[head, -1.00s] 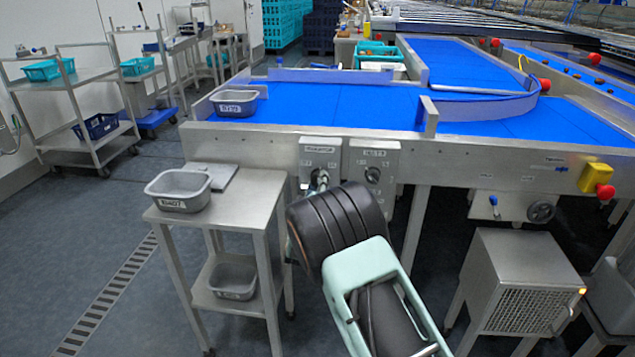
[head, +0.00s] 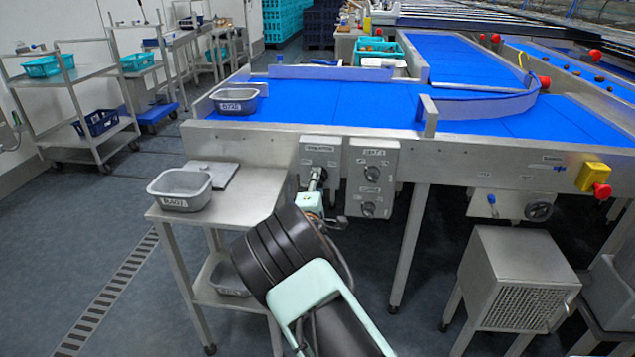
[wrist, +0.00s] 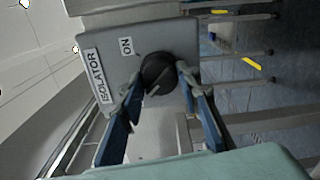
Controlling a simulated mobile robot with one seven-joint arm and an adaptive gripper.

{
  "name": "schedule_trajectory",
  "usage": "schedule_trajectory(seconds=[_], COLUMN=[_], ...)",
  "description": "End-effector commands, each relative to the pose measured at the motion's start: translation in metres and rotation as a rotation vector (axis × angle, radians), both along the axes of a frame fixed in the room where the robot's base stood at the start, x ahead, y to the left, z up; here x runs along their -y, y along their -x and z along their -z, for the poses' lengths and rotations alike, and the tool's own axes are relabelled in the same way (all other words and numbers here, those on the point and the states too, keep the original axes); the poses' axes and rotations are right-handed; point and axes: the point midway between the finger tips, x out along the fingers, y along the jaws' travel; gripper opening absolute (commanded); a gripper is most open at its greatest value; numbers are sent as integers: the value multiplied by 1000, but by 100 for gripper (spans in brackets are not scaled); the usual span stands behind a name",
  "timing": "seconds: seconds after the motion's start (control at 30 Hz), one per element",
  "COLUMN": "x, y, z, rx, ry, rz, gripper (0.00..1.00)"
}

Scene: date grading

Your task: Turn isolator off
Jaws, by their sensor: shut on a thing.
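The isolator box (head: 320,152) is a grey metal box with a name label, on the front of the conveyor frame. In the wrist view the box (wrist: 98,45) shows turned on its side, with ISOLATOR and ON labels. Its round black knob (wrist: 158,72) sits between the two blue fingers of my gripper (wrist: 160,88), which are shut on it. The knob has a pale pointer mark; I cannot tell its exact setting. In the head view my gripper (head: 315,182) reaches up to the knob, which is largely hidden there.
A second control box (head: 372,175) with two knobs is close on the right. A steel stand (head: 240,200) with a grey tub (head: 180,189) is at the left. A yellow box with a red stop button (head: 602,190) is far right.

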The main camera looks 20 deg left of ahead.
Motion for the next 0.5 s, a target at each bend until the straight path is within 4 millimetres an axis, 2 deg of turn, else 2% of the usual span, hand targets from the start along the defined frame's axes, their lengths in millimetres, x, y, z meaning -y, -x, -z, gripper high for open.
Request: schedule_trajectory(seconds=[0.5], x=[2], y=[0], z=[1], rx=[15], ry=[75], rz=[2], gripper=[7])
